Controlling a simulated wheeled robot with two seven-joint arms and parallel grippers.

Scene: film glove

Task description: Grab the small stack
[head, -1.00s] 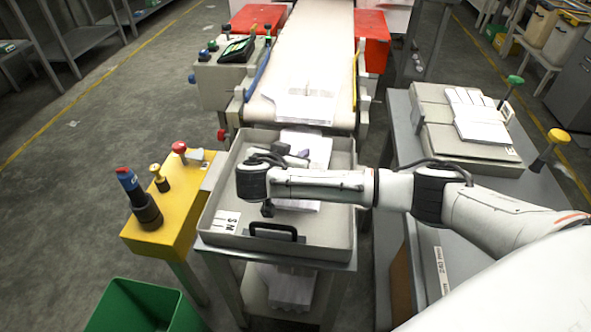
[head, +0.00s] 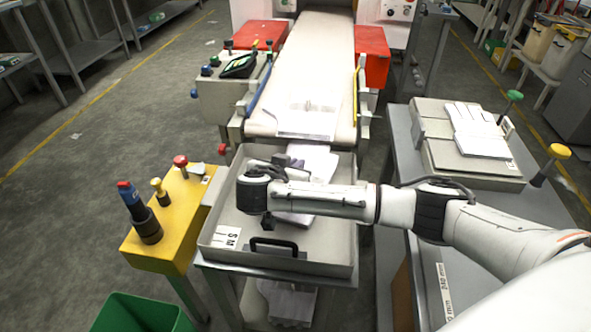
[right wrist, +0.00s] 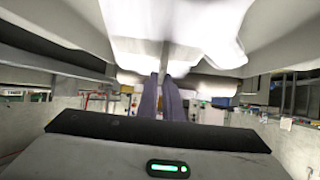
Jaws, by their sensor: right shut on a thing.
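The small stack of thin white sheets or gloves (head: 318,160) is in the grey tray (head: 335,240), near its back, partly hidden by my right arm. My right gripper (head: 296,163) is over the tray and shut on the small stack at its left side. In the right wrist view the purple-grey fingers (right wrist: 166,98) are close together, with the white stack (right wrist: 190,30) spreading above them. A lower part of white and pale purple material shows just below my arm. My left gripper is not in view.
A conveyor (head: 312,70) with a white pile (head: 308,118) ends behind the tray. A yellow stand with knobs (head: 170,225) is left of the tray, a green bin (head: 140,315) below it. A side table with a white stack (head: 480,130) stands right.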

